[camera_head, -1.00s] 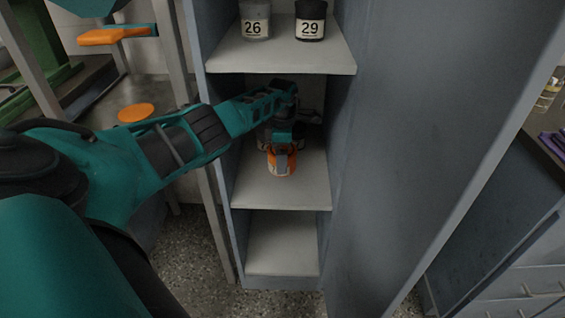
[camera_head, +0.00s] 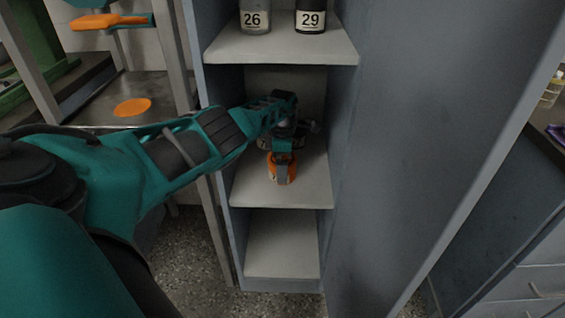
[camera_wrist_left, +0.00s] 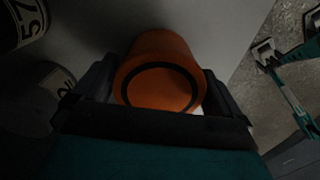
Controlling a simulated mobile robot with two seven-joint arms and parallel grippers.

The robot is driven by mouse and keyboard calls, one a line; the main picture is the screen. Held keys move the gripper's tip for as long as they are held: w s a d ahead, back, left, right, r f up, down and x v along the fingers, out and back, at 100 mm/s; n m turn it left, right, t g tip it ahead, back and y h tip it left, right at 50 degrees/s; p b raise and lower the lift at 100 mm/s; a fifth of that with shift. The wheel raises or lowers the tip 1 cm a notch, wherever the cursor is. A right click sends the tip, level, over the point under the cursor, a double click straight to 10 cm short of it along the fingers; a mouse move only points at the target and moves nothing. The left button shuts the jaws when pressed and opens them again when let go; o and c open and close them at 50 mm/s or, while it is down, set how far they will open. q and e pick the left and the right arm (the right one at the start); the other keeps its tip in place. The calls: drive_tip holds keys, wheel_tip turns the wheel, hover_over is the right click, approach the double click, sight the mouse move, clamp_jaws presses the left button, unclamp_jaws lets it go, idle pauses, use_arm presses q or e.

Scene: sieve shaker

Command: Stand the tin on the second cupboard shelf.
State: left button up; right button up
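The orange tin (camera_head: 282,170) is inside the cupboard at the middle shelf (camera_head: 305,180), near the front. It looks upright, and I cannot tell whether its base touches the shelf. My left gripper (camera_head: 282,148) reaches in from the left, above and behind the tin as seen from the head. In the left wrist view the tin (camera_wrist_left: 160,80) shows its orange end with a dark ring. The left fingers (camera_wrist_left: 160,95) lie close against both its sides and look shut on it.
Labelled jars 26 (camera_head: 255,18) and 29 (camera_head: 311,16) stand on the shelf above. Labelled containers (camera_wrist_left: 22,22) stand beside the tin in the wrist view, mostly hidden by my arm in the head view. The bottom shelf (camera_head: 282,245) looks clear.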

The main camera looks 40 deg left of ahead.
drive_tip(key=shift+s+d+f, duration=0.1)
drive_tip(key=shift+s+f, duration=0.05)
drive_tip(key=shift+f, duration=0.05)
use_arm(q)
wheel_tip(320, 180, up, 4)
drive_tip(key=p, duration=0.2)
drive_tip(key=shift+a+r+p, duration=0.1)
drive_tip(key=shift+p, duration=0.2)
wheel_tip(320, 180, up, 3)
drive_tip(key=shift+r+p, duration=0.1)
drive_tip(key=shift+p, duration=0.55)
drive_tip(key=shift+r, duration=0.2)
use_arm(e)
drive_tip(key=shift+s+d+r+h, duration=0.2)
drive_tip(key=shift+d+r+h, duration=0.1)
drive_tip(key=shift+d+r, duration=0.4)
drive_tip(key=shift+a+r, duration=0.1)
drive_tip(key=shift+a, duration=0.05)
drive_tip(key=shift+r, duration=0.1)
